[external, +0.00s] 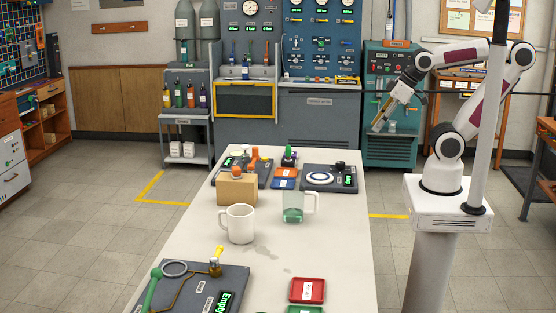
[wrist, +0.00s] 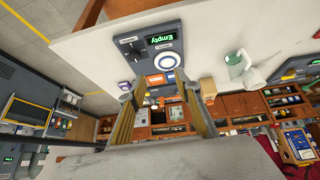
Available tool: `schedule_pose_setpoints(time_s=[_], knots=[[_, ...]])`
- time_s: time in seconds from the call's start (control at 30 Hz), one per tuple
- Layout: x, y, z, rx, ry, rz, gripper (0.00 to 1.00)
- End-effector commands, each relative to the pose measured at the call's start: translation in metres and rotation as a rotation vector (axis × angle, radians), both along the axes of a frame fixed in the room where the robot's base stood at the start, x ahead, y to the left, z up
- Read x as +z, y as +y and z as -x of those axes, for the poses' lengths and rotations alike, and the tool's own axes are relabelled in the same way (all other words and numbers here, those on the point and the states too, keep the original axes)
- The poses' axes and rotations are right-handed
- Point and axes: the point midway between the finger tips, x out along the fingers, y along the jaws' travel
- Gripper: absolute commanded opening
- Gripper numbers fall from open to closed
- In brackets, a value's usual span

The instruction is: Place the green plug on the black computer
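A green plug-like piece (external: 289,152) stands upright at the far end of the table, on a small dark base. A dark panel (external: 318,187) with a white ring, a black knob and a green display is right of it. This panel (wrist: 180,28) also shows in the wrist view, its display reading "Empty". Another dark panel (external: 200,300) lies at the front left, with a green rod (external: 152,288) and a yellow-topped piece. I cannot tell which dark unit is the black computer. My gripper (external: 378,128) is open and empty, right of the table, fingers pointing down-left; it shows in the wrist view (wrist: 163,112).
A white mug (external: 240,224), a glass beaker (external: 293,207) with green liquid and a tan block (external: 237,190) stand mid-table. Orange and blue trays (external: 284,179) lie between the far panels. Red and green trays (external: 307,290) lie at the front right. The table's centre front is clear.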

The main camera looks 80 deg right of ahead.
Motion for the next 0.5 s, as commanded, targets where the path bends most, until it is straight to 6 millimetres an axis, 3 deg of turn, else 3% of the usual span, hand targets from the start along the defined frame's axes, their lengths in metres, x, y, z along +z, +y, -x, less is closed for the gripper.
schedule_pose_setpoints(time_s=[0.2,0.5], knots=[[0.003,0.016,0.025,0.031,0.036,-0.032,0.33],[0.002,0.017,0.028,0.034,0.042,-0.035,0.33]])
